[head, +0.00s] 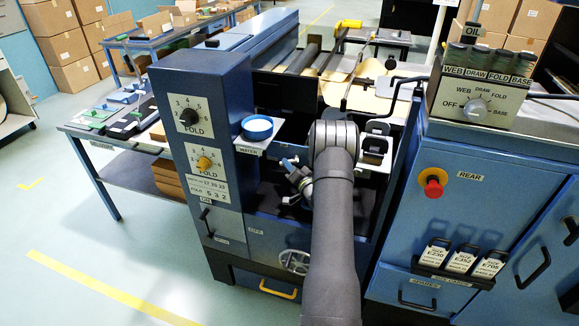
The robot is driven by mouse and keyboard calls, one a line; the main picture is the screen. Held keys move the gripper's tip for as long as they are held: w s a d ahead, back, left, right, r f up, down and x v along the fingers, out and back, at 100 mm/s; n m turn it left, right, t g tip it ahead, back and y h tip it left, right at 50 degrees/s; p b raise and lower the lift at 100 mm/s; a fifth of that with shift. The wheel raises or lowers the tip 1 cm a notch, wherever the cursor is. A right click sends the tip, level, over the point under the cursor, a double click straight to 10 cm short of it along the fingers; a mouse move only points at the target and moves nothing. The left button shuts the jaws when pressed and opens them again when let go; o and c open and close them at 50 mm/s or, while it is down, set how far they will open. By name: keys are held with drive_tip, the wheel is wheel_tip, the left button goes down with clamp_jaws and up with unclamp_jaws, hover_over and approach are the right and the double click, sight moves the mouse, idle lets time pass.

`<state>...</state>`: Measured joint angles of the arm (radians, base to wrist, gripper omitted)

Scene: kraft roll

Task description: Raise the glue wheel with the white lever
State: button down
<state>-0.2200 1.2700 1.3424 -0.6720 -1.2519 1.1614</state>
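My grey arm rises from the bottom middle and bends in front of the blue machine's open bay. My gripper (291,200) appears small and dark beside the wrist, at the left of the forearm. Its fingers are too small and shadowed to show whether they are open or shut. I cannot make out a white lever or a glue wheel for certain; my arm covers part of the bay. A pale spoked handwheel (293,262) sits low on the machine front, partly beside my arm. A blue round dish marked WATER (257,128) stands on a small shelf left of the wrist.
The left panel (203,150) carries two FOLD dials. The right cabinet (470,200) has a red stop button (433,184), a selector box (478,100) and several labelled holders. Rollers and kraft paper (370,85) lie behind my arm. The floor at left is clear.

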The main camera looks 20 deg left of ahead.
drive_tip(key=c, duration=1.7)
unclamp_jaws()
drive_tip(key=v, duration=0.7)
drive_tip(key=shift+s+d, duration=0.15)
drive_tip(key=shift+d, duration=0.1)
drive_tip(key=shift+a, duration=0.1)
drive_tip(key=shift+n+g+h, duration=0.4)
drive_tip(key=shift+n, duration=0.2)
drive_tip(key=shift+r+x, duration=0.1)
drive_tip(key=shift+x, duration=1)
drive_tip(key=shift+r+x, duration=0.15)
drive_tip(key=shift+x, duration=0.95)
